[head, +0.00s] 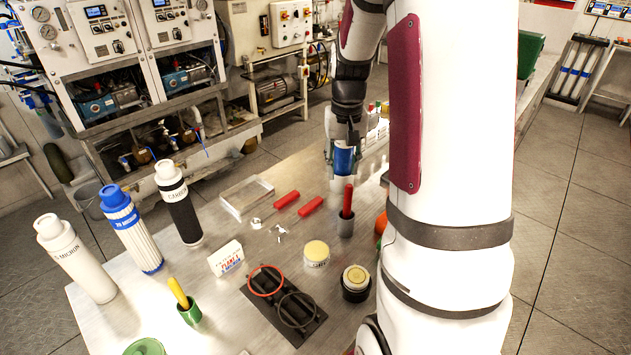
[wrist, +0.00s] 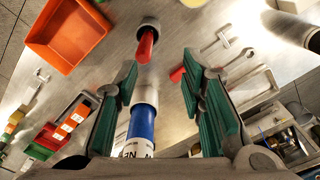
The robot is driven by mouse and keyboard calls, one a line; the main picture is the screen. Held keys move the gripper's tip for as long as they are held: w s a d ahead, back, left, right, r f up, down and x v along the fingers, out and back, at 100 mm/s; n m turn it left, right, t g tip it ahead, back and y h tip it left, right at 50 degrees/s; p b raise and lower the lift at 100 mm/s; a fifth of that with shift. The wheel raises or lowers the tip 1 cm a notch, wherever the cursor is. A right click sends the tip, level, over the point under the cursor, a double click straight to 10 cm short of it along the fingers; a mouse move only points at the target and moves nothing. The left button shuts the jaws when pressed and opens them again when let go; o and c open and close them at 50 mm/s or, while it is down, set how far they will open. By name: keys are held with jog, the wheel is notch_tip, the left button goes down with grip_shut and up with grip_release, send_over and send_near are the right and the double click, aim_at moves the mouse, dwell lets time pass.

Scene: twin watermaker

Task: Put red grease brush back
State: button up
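A red handle (head: 348,197), likely the red grease brush, stands upright in a grey cup (head: 345,226) on the table. In the wrist view the red handle (wrist: 146,47) leans out of the grey cup (wrist: 149,24), beyond my fingertips. My gripper (wrist: 160,78) is open, its green-padded fingers wide apart with nothing gripped. A blue and white cylinder (wrist: 141,122) shows between the fingers in the wrist view; its blue part (head: 343,160) is beside my gripper in the head view. I cannot tell whether they touch. The brush's lower end is hidden in the cup.
Two red-handled tools (head: 287,199) lie near a clear tray (head: 246,196). A yellow-handled brush (head: 178,292) stands in a green cup (head: 190,313). Tall filters (head: 131,228) stand at left. Jars (head: 317,253) and a dark mat with rings (head: 303,325) are in front. An orange bin (wrist: 70,35) is near the cup.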

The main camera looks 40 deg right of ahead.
jog(key=s+a+r+n+t, duration=0.2)
jog(key=s+a+r, duration=0.2)
jog(key=a+r, duration=0.5)
jog(key=s+a+r+n+t, duration=0.2)
jog(key=s+a+r+n, duration=0.3)
jog(key=a, duration=0.6)
jog(key=s+a+r+t, duration=0.1)
jog(key=s+a+r, duration=0.1)
jog(key=s+a, duration=0.3)
jog(key=shift+s+a+r, duration=0.15)
jog(key=shift+s+r, duration=0.1)
jog(key=shift+s, duration=0.5)
